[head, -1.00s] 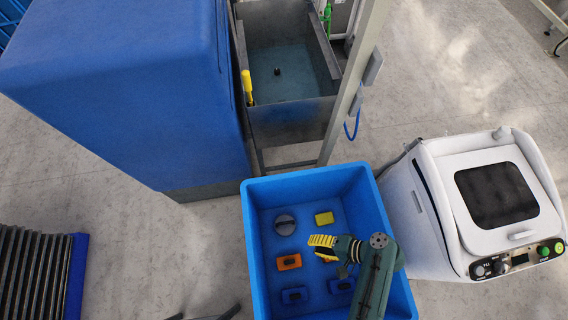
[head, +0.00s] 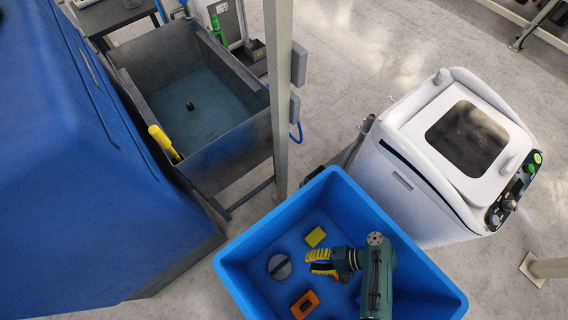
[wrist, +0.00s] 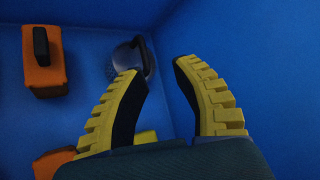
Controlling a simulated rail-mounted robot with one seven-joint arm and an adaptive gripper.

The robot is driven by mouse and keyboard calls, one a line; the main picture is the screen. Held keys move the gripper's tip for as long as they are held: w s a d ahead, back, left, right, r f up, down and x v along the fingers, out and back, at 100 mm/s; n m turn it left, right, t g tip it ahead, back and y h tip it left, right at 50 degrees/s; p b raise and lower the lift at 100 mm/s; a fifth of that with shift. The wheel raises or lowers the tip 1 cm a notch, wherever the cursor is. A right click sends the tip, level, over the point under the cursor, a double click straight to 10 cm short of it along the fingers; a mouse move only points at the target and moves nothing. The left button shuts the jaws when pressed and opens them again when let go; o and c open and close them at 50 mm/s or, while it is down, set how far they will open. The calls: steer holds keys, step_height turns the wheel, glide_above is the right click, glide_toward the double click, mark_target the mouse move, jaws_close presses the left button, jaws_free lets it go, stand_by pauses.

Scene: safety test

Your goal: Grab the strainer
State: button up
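A round grey piece with a bar handle, which looks like the strainer (head: 279,266), lies on the floor of the blue bin (head: 343,184). In the wrist view the strainer (wrist: 132,58) shows beyond the fingertips, with its dark handle near the bin wall and part of it behind the left finger. My gripper (head: 310,262) is inside the bin, to the right of the strainer and apart from it. In the wrist view my gripper (wrist: 156,67) has its yellow ribbed fingers spread, with nothing held between the tips.
A yellow block (head: 315,237) and an orange block (head: 305,304) lie near the strainer. The orange block (wrist: 42,62) has a black handle in the wrist view. A grey sink (head: 200,105) with a yellow-handled tool, a post (head: 279,90) and a white machine (head: 440,165) stand around the bin.

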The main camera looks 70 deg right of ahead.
steer(key=b, duration=0.4)
glide_toward(281, 266)
steer(key=b+x, duration=0.3)
steer(key=x, duration=0.7)
steer(key=shift+s+a+f+b, duration=0.15)
steer(key=shift+b, duration=0.15)
steer(key=shift+w, duration=0.35)
steer(key=shift+o, duration=0.2)
jaws_close()
